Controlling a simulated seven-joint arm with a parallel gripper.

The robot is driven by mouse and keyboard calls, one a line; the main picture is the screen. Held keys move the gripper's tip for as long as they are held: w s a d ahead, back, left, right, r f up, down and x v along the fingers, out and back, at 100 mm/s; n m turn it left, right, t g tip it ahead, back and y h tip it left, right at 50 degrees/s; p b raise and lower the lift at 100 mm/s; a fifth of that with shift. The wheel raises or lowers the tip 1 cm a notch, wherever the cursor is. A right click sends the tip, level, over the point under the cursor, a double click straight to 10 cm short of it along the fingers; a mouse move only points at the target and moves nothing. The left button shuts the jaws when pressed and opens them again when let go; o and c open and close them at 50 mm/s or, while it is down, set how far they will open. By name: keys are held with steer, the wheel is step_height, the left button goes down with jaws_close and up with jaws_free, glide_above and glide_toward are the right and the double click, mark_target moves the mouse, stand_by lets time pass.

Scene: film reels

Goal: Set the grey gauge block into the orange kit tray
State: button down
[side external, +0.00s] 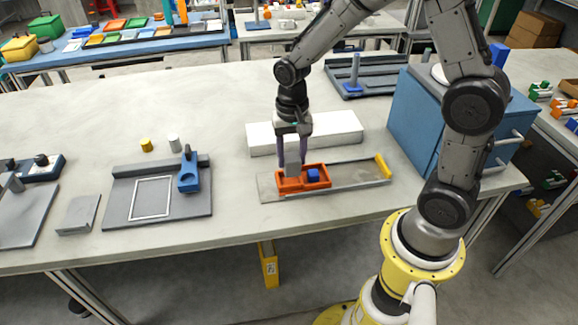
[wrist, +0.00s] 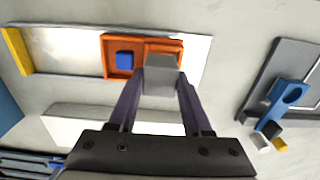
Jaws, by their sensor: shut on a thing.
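The orange kit tray (side external: 318,186) lies on a flat metal plate and also shows in the wrist view (wrist: 112,41). A blue block (side external: 313,175) sits in one compartment, on the right in the side view and on the left in the wrist view (wrist: 124,60). My gripper (side external: 292,160) is shut on the grey gauge block (side external: 292,171) and holds it upright at the tray's other compartment. In the wrist view the grey block (wrist: 160,72) hides part of that compartment. I cannot tell whether its lower end is inside or just above.
The metal plate (side external: 350,174) has a yellow stop (side external: 383,166) at its right end. A long white block (side external: 335,128) lies close behind the tray. A blue cabinet (side external: 425,120) stands to the right. A grey fixture with a blue clamp (side external: 189,172) is to the left.

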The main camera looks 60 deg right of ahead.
mark_target(289, 167)
steer(key=shift+w+f, duration=0.35)
steer(key=shift+f, duration=0.75)
steer(key=shift+w+f, duration=0.1)
steer(key=shift+f, duration=0.8)
steer(key=shift+f, duration=0.2)
steer(key=shift+c, duration=1.7)
jaws_free()
steer(key=shift+r, duration=0.15)
